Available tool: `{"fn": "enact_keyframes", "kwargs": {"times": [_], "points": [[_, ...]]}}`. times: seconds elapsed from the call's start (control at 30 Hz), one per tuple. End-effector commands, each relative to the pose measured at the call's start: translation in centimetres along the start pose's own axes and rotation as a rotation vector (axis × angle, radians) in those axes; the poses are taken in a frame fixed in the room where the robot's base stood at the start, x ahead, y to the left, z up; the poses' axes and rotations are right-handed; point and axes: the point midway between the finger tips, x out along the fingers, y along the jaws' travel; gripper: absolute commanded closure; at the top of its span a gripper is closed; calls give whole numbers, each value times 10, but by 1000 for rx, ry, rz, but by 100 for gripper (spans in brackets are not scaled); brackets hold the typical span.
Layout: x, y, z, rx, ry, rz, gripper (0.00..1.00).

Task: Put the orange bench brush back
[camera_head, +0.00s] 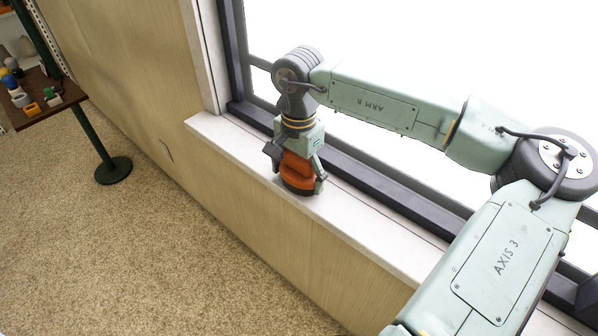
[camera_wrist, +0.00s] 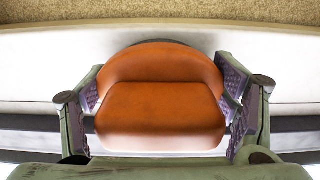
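The orange bench brush (camera_head: 297,171) stands on the pale window sill, its dark base on or just over the sill. My gripper (camera_head: 295,174) points down over it, one finger on each side. In the wrist view the brush (camera_wrist: 160,100) fills the space between the fingers of my gripper (camera_wrist: 160,88), and the purple pads lie close along both its sides. I cannot tell whether the pads press on it or stand slightly apart. The brush's underside is hidden.
The narrow sill (camera_head: 225,140) runs along the dark window frame (camera_head: 390,195), with bare sill on both sides of the brush. A brown table (camera_head: 42,108) with several small objects stands far left on a green post. Carpet (camera_head: 130,240) is clear.

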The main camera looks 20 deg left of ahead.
Motion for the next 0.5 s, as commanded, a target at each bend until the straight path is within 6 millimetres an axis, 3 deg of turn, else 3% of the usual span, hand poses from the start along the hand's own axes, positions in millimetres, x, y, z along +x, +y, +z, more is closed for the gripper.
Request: {"fn": "enact_keyframes", "kwargs": {"times": [0.13,0.5], "points": [[0,0,0,0,0,0,7],[-3,0,0,0,0,0,7]]}}
